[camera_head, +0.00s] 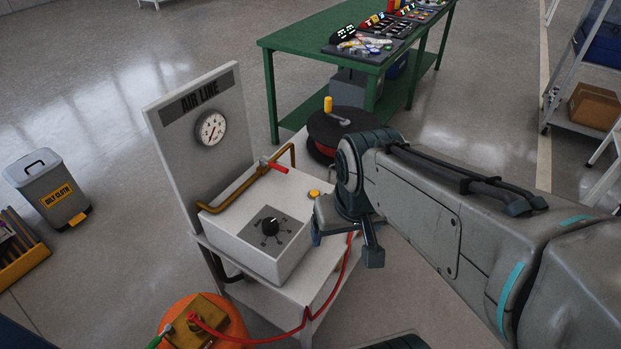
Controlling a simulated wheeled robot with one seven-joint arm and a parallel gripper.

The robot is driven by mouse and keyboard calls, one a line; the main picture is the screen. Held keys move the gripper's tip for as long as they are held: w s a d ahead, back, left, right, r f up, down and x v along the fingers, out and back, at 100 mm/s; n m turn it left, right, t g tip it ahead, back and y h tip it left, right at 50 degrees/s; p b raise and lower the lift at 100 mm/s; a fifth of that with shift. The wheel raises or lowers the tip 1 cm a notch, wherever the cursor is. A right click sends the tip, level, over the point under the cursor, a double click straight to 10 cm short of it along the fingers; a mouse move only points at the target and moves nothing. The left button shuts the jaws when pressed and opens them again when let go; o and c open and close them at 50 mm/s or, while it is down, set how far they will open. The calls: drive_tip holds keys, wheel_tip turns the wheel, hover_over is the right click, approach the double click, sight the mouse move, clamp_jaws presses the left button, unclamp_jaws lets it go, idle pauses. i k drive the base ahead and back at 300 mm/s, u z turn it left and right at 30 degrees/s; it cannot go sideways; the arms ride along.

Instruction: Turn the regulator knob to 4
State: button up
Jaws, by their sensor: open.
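The regulator knob (270,226) is a small black knob on a dark grey square plate, on top of a white box (246,249). Marks ring the knob, but its numbers and pointer are too small to read. Behind it stands a grey panel labelled AIR LINE (176,137) with a round white gauge (211,128) with a red needle. My gripper (345,245) is open and empty, pointing down to the right of the box. It is apart from the knob.
A bent brass pipe with a red-handled valve (273,165) rises behind the knob. A yellow button (314,193) sits near my gripper. A red hose (329,294) hangs at the front. A black reel (341,132) and a green table (313,57) stand behind.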

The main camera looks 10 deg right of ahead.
sight(270, 225)
drive_tip(key=u, duration=0.55)
drive_tip(key=k, duration=1.3)
drive_tip(key=i, duration=0.4)
drive_tip(key=z, duration=0.7)
drive_tip(key=i, duration=1.15)
drive_tip(key=u, duration=0.5)
